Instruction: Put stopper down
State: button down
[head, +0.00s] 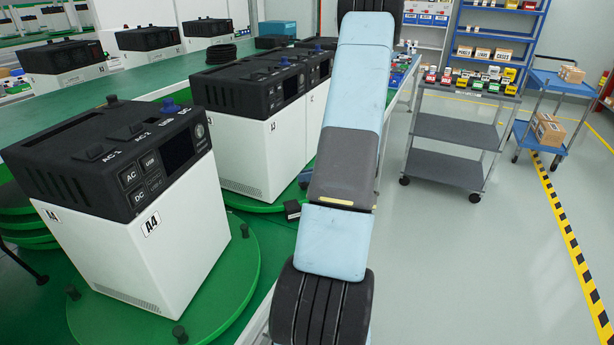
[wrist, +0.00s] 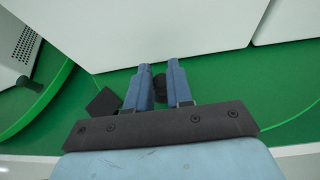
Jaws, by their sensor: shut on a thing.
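My gripper (wrist: 160,72) shows in the wrist view with its two blue fingers close together over the green surface. It is shut on a dark stopper (wrist: 159,82), which shows only as a small dark piece between the fingers. The white wall of a unit (wrist: 160,30) stands just beyond the fingertips. In the head view my arm hides most of the gripper and the held stopper.
The A4 unit (head: 165,240), white with a black top, stands on the near turntable. More such units (head: 255,150) stand behind it. A small black block (head: 292,210) lies left of my arm; it also shows in the wrist view (wrist: 103,102).

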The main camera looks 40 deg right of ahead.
jog(key=c, duration=1)
grip_release()
